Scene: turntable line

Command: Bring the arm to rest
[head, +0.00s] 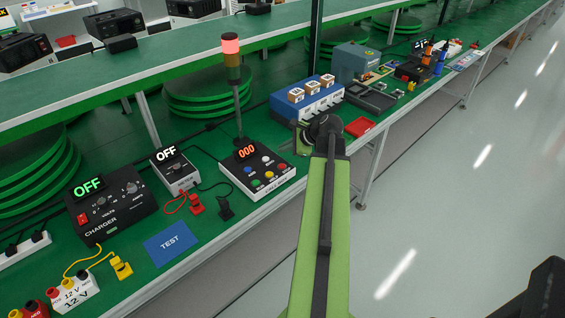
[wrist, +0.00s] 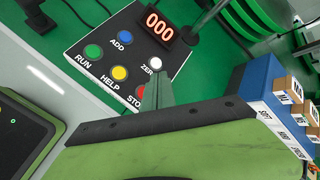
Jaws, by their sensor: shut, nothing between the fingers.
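My gripper (wrist: 158,85) is shut and empty; its grey fingers show in the middle of the wrist view. Its tip appears in front of the button panel (wrist: 88,75), close to the white button (wrist: 155,62) in the picture; I cannot tell whether it touches. In the head view my green arm (head: 327,220) reaches up from the bottom to a dark wrist joint beside the bench edge. The button panel (head: 262,184) stands to the left of it, with red, blue, green, yellow and white buttons and a display (head: 246,149) reading 000.
A signal tower (head: 231,62) with a lit red top rises behind the panel. The floor at right is clear.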

